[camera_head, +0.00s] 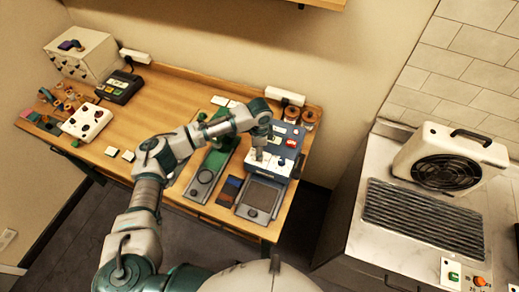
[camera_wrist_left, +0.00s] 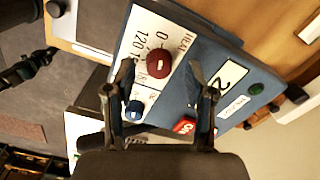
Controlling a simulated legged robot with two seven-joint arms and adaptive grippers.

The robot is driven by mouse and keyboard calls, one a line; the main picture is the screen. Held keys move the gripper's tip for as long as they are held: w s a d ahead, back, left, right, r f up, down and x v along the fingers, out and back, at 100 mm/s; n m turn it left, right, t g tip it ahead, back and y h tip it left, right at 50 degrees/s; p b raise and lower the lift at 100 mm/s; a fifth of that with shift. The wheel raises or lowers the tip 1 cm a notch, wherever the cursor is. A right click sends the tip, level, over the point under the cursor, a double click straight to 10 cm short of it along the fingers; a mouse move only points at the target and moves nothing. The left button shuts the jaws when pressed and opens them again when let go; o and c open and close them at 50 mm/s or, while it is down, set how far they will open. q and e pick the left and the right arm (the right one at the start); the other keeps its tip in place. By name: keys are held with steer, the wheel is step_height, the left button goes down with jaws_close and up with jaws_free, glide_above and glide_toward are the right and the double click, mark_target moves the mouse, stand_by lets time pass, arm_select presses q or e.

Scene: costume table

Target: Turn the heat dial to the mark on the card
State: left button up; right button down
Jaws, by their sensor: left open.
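The heat dial (camera_wrist_left: 159,63) is a dark red round knob with a pale mark, on a white panel printed "HEAT", "0" and "120". The panel is on a blue device (camera_wrist_left: 205,55), which stands at the right of the table in the head view (camera_head: 287,132). A pale card with a black "2" (camera_wrist_left: 231,76) sits beside the dial panel. My left gripper (camera_head: 259,157) is over the device's front. In the wrist view its open fingers (camera_wrist_left: 160,66) appear on either side of the dial; contact cannot be told. My right gripper is not in view.
A blue knob (camera_wrist_left: 134,109), a red switch (camera_wrist_left: 184,125) and a green button (camera_wrist_left: 256,89) are close to the dial. A green machine (camera_head: 212,168) stands left of the device. The wooden table (camera_head: 150,118) has clear room at its middle.

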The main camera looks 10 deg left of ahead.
arm_select(q)
steer(key=shift+f, duration=0.6)
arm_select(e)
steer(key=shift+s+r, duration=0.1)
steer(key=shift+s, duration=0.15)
arm_select(q)
jaws_close()
